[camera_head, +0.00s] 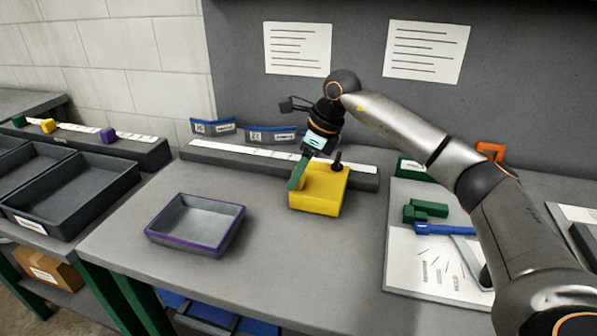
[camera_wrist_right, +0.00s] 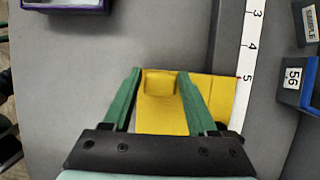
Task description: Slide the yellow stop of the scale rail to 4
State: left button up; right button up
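The yellow stop (camera_head: 325,200) sits on the front of the grey scale rail (camera_head: 355,178), towards its right part. Its block and raised grip tab (camera_wrist_right: 160,83) show in the right wrist view. The stop's upper edge there lies level with the 5 on the white scale strip (camera_wrist_right: 247,60); the 4 and 3 lie beyond it. My right gripper (camera_wrist_right: 160,76) has one green finger on each side of the tab, very close to it. Whether the fingers press on it is unclear. My left gripper is not in view.
A purple-rimmed tray (camera_head: 160,238) stands on the table left of the stop. Blue labelled bins (camera_head: 272,135) stand behind the rail. At right, a white board (camera_head: 410,262) carries green and blue tools. Table front of the stop is clear.

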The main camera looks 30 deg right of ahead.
grip_shut()
jog(key=shift+r, duration=0.1)
dwell(1.0)
